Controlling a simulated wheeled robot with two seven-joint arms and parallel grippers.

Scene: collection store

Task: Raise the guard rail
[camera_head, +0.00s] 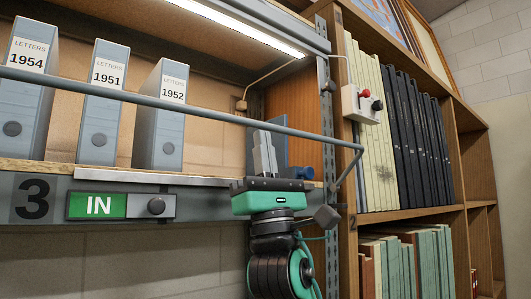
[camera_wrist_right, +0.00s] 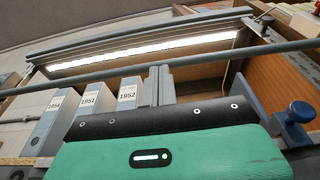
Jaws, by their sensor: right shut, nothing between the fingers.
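The guard rail (camera_head: 190,106) is a thin grey bar running across the front of the shelf, before the box files. Its right end bends down at a corner (camera_head: 359,149) towards a pivot by the shelf upright. My right gripper (camera_head: 264,140) is shut and empty, fingers pointing up, just below the rail. In the right wrist view the rail (camera_wrist_right: 80,80) passes at the tips of my shut fingers (camera_wrist_right: 158,70); I cannot tell whether they touch it. My left gripper is not in view.
Box files marked 1954 (camera_head: 30,90), 1951 (camera_head: 103,110) and 1952 (camera_head: 162,110) stand on the shelf. A green IN sign with a knob (camera_head: 156,206) is below. A blue bracket-like object (camera_head: 278,155) is behind my fingers. A switch box (camera_head: 360,104) hangs on the right upright.

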